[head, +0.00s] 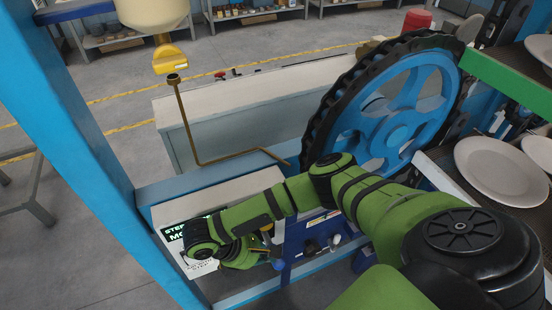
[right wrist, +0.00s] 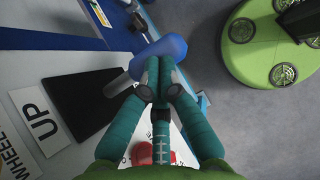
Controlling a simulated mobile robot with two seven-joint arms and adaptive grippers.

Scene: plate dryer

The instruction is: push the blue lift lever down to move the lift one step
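The blue lift lever (right wrist: 168,47) shows in the right wrist view as a rounded blue handle just beyond my right fingertips. Its lower part is partly hidden behind the fingers. My right gripper (right wrist: 155,72) has its teal fingers drawn together, with the tips overlapping the lever in the picture. They seem to touch it, but I cannot tell for sure. No part of the lever shows clamped between them. In the head view my right arm reaches across to the control panel, and its gripper (head: 266,252) is small and partly hidden there. My left gripper is out of view.
An "UP" label (right wrist: 47,127) and a black panel (right wrist: 94,104) lie left of the fingers. A red part (right wrist: 154,154) sits below them. In the head view a big blue wheel (head: 398,122) and white plates (head: 500,168) stand to the right.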

